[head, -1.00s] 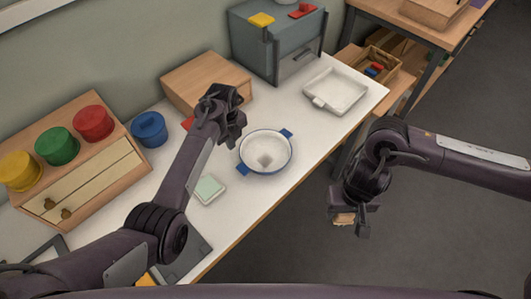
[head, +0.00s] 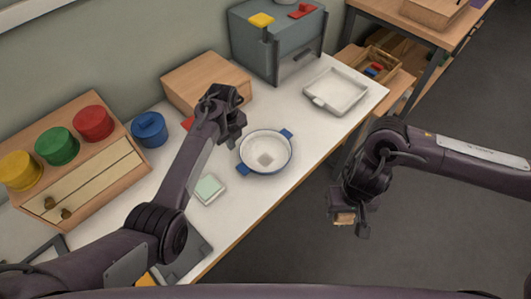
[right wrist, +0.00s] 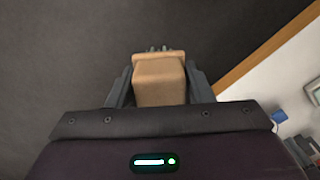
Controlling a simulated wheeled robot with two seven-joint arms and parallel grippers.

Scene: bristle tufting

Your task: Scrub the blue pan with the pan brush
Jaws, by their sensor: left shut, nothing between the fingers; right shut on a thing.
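The blue pan (head: 253,162) sits on the white table; it has a blue rim, two blue handles and a pale inside with a greyish patch (head: 265,159) in it. My right gripper (head: 350,225) is over the floor, off the table's front edge, to the right of the pan. It is shut on the pan brush, whose wooden block (right wrist: 159,82) shows between the fingers in the right wrist view, with dark bristle tips just past its far end. My left gripper (head: 236,122) is shut and empty, above the table just behind and left of the pan.
A white tray (head: 352,103) lies to the right on the table. A grey-blue cabinet (head: 265,45) and wooden box (head: 190,82) stand behind. Left are coloured pots on a wooden drawer unit (head: 115,177), a blue pot (head: 149,131) and a pale green square (head: 208,188).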

